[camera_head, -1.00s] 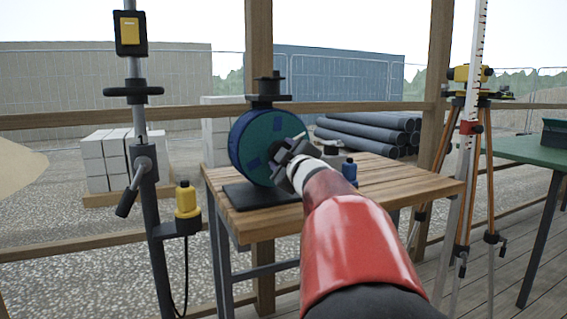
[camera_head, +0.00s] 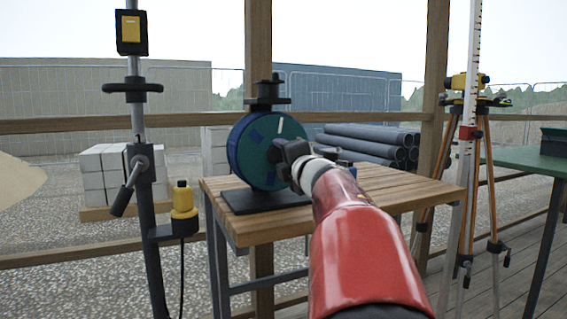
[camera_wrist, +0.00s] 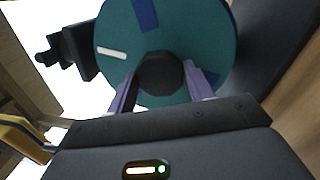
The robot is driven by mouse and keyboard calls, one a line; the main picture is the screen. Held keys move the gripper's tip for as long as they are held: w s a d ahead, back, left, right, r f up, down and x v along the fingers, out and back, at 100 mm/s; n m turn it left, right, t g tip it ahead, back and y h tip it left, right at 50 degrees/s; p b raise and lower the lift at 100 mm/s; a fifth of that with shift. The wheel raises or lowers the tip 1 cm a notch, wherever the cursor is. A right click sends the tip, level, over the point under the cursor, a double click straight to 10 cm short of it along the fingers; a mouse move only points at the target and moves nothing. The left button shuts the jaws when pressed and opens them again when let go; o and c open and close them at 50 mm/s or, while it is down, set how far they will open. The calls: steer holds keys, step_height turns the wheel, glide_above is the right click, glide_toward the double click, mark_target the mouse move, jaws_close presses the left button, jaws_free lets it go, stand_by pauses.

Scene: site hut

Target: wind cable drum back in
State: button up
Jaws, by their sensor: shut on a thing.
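The cable drum (camera_head: 250,150) is a teal and blue disc with dark blue patches and one white mark. It stands upright on a dark base plate (camera_head: 262,201) on the wooden table. In the wrist view the drum face (camera_wrist: 205,42) fills the upper middle. My gripper (camera_head: 284,160) is at the drum's right side. In the wrist view my gripper (camera_wrist: 163,82) has its two fingers on either side of a dark round knob (camera_wrist: 160,72) in front of the drum face, shut on it. The fingers hide part of the drum face.
The slatted table (camera_head: 400,190) has free room to the right of the drum. A dark pole with a yellow lamp (camera_head: 182,200) stands at left. A tripod (camera_head: 470,150) and a green table (camera_head: 530,162) stand at right. A wooden rail (camera_head: 60,126) runs behind.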

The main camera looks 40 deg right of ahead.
steer(key=shift+f+n+b, duration=0.1)
steer(key=shift+n+b, duration=0.2)
steer(key=shift+n, duration=0.9)
steer(key=o, duration=1.4)
steer(key=v, duration=0.8)
steer(key=shift+d, duration=0.1)
steer(key=shift+w, duration=0.1)
